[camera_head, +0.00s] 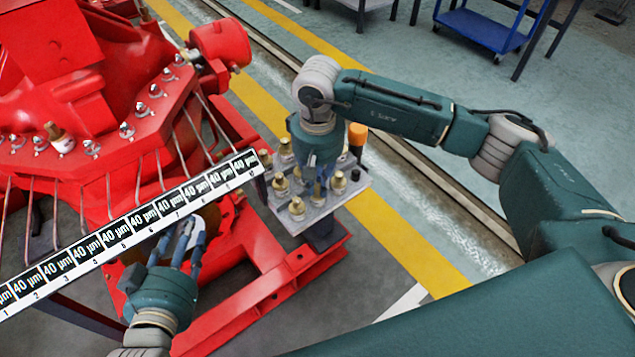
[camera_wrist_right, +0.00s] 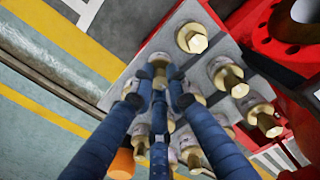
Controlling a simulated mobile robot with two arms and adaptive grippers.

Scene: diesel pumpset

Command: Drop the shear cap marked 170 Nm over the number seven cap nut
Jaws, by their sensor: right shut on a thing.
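My right gripper (camera_head: 318,190) reaches down among the brass shear caps on a grey tray (camera_head: 322,212). In the right wrist view its blue fingers (camera_wrist_right: 158,95) close around a brass cap (camera_wrist_right: 159,62); its marking cannot be read. Other caps stand around it, such as one in the wrist view (camera_wrist_right: 192,38) and one in the head view (camera_head: 297,206). Silver cap nuts, such as this one (camera_head: 126,130), line the red engine flange (camera_head: 115,95). One brass cap (camera_head: 62,143) sits on that row. My left gripper (camera_head: 183,243) has its fingers apart below the strip.
A white strip (camera_head: 130,228) marked "40 µm" with numbers crosses in front of the engine. Thin pipes (camera_head: 158,170) run below the nut row. An orange-topped object (camera_head: 357,134) stands at the tray's back. A blue cart (camera_head: 480,28) is far behind on open floor.

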